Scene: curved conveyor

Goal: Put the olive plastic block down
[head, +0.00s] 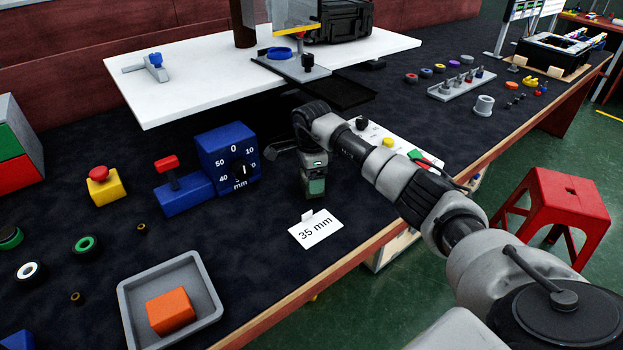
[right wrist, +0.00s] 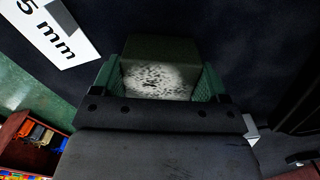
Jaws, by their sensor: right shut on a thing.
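My right gripper (head: 314,188) points down over the dark tabletop, just behind the white "35 mm" card. In the right wrist view, the green fingers of this gripper (right wrist: 157,84) are shut on the olive plastic block (right wrist: 160,47), one on each side. The block's face towards the camera is brightly lit and speckled; its other visible face is dark olive. In the head view I cannot make out the block clearly at the fingers. I cannot tell whether the block touches the tabletop. My left gripper is not in view.
The "35 mm" card (head: 316,229) stands in front of my right gripper. A blue gauge box with a dial (head: 228,158) is to its left. A grey tray (head: 205,275) with an orange block (head: 170,311) is at front left. A white panel (head: 385,138) lies behind my right arm.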

